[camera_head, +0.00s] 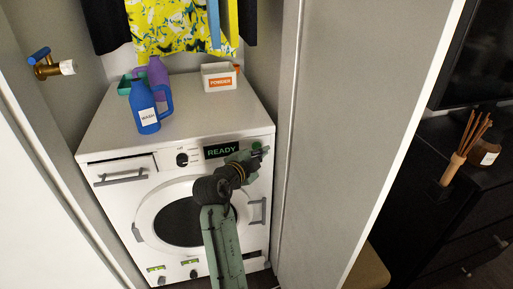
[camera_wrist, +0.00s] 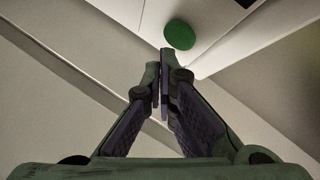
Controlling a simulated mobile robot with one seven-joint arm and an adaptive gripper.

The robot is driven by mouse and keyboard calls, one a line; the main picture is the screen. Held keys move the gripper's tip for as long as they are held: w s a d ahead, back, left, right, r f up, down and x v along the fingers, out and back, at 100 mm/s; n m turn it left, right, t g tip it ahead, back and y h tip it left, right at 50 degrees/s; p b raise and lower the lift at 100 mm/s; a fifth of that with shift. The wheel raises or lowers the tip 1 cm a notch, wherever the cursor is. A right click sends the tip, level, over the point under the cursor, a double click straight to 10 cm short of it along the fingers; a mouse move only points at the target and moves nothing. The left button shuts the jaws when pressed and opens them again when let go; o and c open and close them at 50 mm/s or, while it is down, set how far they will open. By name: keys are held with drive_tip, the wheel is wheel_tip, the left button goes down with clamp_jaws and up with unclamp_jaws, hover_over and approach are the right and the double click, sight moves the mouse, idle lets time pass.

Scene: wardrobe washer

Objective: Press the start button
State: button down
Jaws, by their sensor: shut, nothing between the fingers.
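The white washing machine (camera_head: 108,133) stands in a wardrobe niche. Its front panel has a lit display reading READY (camera_head: 221,151). The start button, a round green one, is at the panel's right end (camera_head: 256,146), partly covered by my gripper. In the wrist view the green button (camera_wrist: 179,35) lies just beyond and slightly right of the fingertips. My gripper (camera_head: 262,154) is shut and empty, at the right end of the panel. Its closed fingertips also show in the wrist view (camera_wrist: 165,62). I cannot tell whether they touch the button.
A blue wash bottle (camera_head: 146,108), a purple bottle (camera_head: 158,75) and a powder box (camera_head: 218,78) stand on the washer's top. Clothes (camera_head: 175,25) hang above. A round dial (camera_head: 182,159) is left of the display. A wardrobe panel (camera_head: 335,120) stands close on the right.

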drive_tip(key=shift+w, duration=0.15)
drive_tip(key=shift+w+a+b, duration=0.1)
drive_tip(key=shift+w+b, duration=0.2)
drive_tip(key=shift+w+a, duration=0.1)
drive_tip(key=shift+w, duration=0.1)
idle(0.3)
drive_tip(key=shift+s, duration=0.15)
drive_tip(key=shift+s+d+b, duration=0.2)
drive_tip(key=shift+s+b, duration=0.1)
drive_tip(key=shift+s, duration=0.25)
drive_tip(key=shift+s, duration=0.1)
drive_tip(key=s, duration=0.1)
drive_tip(key=s+d, duration=0.1)
drive_tip(key=s, duration=0.1)
drive_tip(key=s+b, duration=0.1)
drive_tip(key=s, duration=0.1)
drive_tip(key=shift+s+d, duration=0.25)
drive_tip(key=shift+d, duration=0.1)
idle(0.4)
